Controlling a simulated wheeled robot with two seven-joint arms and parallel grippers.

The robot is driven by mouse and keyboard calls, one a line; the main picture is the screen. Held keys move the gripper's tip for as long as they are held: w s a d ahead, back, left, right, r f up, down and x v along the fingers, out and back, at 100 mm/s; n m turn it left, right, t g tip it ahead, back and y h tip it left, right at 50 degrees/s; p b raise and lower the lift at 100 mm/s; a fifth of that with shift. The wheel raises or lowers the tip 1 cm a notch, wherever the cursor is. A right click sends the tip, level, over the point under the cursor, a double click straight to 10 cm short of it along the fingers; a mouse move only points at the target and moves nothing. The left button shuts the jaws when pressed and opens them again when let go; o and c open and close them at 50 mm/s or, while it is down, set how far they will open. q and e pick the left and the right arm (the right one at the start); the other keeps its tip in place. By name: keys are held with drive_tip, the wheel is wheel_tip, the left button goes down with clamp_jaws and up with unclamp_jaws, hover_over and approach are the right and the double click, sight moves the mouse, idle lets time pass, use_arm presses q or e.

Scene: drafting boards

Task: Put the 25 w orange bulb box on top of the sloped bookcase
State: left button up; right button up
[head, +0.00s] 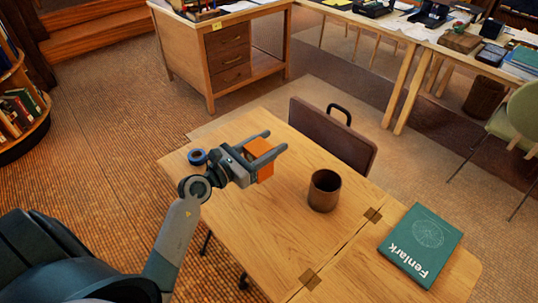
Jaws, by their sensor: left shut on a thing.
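In the head view, my left gripper (265,148) is over the far left part of the wooden table and is shut on a small orange box (266,173). The box sits between the fingers; much of it is hidden by the gripper, and no lettering on it can be read. I cannot tell whether it touches the tabletop. A curved bookcase (38,122) with books shows at the left edge; I cannot tell whether it is the sloped one. My right gripper is not in view.
A brown briefcase (332,137) stands at the far edge. A wooden desk (225,50) is behind. A green chair (518,120) is at the right. Carpet (100,160) is clear between bookcase and table.

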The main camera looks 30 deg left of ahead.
use_arm(q)
drive_tip(key=shift+f, duration=0.25)
drive_tip(key=shift+f+b, duration=0.55)
drive_tip(key=shift+f, duration=1.2)
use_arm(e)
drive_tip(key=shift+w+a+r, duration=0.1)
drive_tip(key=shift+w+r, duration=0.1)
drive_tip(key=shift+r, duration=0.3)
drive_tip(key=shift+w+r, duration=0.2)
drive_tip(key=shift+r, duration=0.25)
use_arm(q)
drive_tip(key=shift+f, duration=0.15)
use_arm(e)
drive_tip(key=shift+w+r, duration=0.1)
use_arm(q)
drive_tip(key=o, duration=1)
drive_tip(key=shift+o, duration=0.2)
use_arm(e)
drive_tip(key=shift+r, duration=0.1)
use_arm(q)
drive_tip(key=shift+r, duration=0.2)
